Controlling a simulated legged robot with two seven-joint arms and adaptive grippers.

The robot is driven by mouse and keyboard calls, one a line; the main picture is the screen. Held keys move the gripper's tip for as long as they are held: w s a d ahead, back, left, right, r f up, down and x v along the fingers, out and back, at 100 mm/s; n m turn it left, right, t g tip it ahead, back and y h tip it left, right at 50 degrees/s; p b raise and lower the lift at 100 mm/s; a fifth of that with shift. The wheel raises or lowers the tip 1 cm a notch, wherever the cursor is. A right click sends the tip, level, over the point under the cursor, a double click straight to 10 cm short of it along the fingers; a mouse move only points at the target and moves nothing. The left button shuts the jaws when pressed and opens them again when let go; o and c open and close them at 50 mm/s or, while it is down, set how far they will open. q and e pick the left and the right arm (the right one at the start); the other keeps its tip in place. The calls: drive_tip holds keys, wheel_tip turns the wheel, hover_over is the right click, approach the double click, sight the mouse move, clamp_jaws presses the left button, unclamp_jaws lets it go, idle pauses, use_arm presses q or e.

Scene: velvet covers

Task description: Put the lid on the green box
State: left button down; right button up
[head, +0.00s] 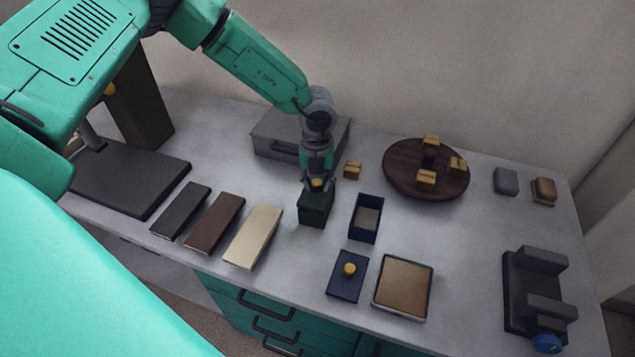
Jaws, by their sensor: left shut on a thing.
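The dark green box (314,211) stands on the grey table near the middle of the head view. My left gripper (317,184) points down directly above it and is shut. A small yellow knob shows between its fingertips, so it is shut on the lid of the green box. The lid's own edge is mostly hidden by the gripper and blends with the dark box. I cannot tell whether the lid rests on the rim or hangs just above it. My right gripper is not in view.
An open blue box (365,218) stands just right, with a blue lid (347,277) in front. A tan tray (403,287), a round wooden board (398,184) with yellow blocks, and a grey case (272,130) are nearby. Three flat slabs, one cream (253,236), lie left.

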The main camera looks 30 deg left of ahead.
use_arm(q)
drive_tip(key=shift+f+b, duration=0.35)
drive_tip(key=shift+f, duration=0.4)
drive_tip(key=c, duration=1.3)
unclamp_jaws()
drive_tip(key=shift+o, duration=0.2)
drive_tip(key=shift+r, duration=0.45)
wheel_tip(320, 180, up, 11)
drive_tip(key=shift+a+f, duration=0.1)
